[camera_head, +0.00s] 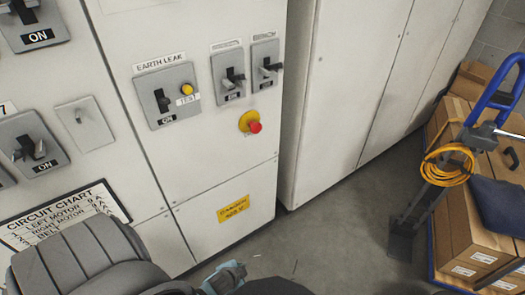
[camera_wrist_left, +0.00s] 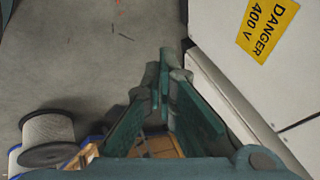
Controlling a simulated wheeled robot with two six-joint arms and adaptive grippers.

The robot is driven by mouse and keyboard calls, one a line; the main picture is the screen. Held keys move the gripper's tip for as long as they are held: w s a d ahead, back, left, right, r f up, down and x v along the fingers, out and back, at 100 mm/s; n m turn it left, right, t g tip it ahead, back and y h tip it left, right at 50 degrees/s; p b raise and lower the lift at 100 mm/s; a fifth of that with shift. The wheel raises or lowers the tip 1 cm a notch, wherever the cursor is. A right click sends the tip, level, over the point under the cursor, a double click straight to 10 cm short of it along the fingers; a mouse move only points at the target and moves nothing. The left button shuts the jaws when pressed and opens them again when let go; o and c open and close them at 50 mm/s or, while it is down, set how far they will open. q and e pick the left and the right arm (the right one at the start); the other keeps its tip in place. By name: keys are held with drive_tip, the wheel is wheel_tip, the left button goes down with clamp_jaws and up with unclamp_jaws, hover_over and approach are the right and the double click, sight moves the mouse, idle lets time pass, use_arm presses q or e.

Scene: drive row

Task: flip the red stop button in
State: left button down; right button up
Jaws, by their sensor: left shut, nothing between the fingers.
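The red stop button (camera_head: 255,127) stands out from a round yellow base on the white cabinet front, below two small switches, in the head view. It is not in the left wrist view. My left gripper (camera_head: 229,274) is at the bottom of the head view, well below the button and apart from it. In the left wrist view its fingers (camera_wrist_left: 164,68) come together at the tips, shut and empty, above the floor and beside the cabinet. My right gripper is not in view.
A yellow danger label (camera_head: 234,208) is on the cabinet below the button; it also shows in the left wrist view (camera_wrist_left: 264,28). An earth leak switch (camera_head: 166,95) is left of the button. Cartons (camera_head: 470,232) and a yellow cable coil (camera_head: 447,167) are at the right. A spool (camera_wrist_left: 48,137) stands lower left.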

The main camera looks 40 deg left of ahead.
sight(255, 126)
use_arm(q)
drive_tip(key=w+a+r+m+t+y+b, duration=0.25)
drive_tip(key=w+r+m+t+b, duration=0.3)
drive_tip(key=w+r, duration=0.85)
wheel_tip(255, 126, up, 19)
drive_tip(key=w+m+t+y+b, duration=0.1)
drive_tip(key=m+t+y+b, duration=0.1)
drive_tip(key=t+y+b, duration=0.1)
drive_tip(key=shift+w+a+t+b, duration=0.15)
drive_tip(key=shift+a+t+b, duration=0.25)
drive_tip(key=shift+t+b, duration=0.5)
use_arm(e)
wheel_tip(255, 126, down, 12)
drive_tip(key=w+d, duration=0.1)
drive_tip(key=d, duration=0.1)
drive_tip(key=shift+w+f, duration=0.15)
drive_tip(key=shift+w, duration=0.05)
use_arm(q)
drive_tip(key=shift+w, duration=0.1)
